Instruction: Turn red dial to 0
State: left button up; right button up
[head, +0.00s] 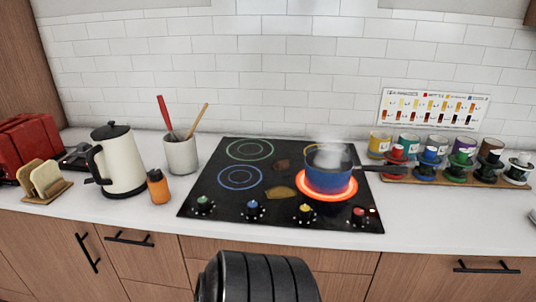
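The red dial (358,215) is the rightmost of the knobs along the front edge of the black cooktop (215,190). Its exact setting is too small to read. A small light shows just beside it. The front right burner (312,194) glows orange-red under a blue pot (328,178), and steam rises from the pot. A yellow dial (305,212), a blue dial (254,209) and a green dial (204,204) sit in the same row. Neither gripper's fingers show. A black ribbed part of my body shows at the bottom middle, below the counter edge.
The pot's handle (386,169) points right toward a rack of colored mugs and pods (460,176). A kettle (120,160), an orange bottle (158,188), a utensil crock (181,155) and a red toaster (28,140) stand on the left. The counter right of the cooktop's front is clear.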

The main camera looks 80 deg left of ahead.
aim_at(357, 214)
jog(key=u, duration=2.3)
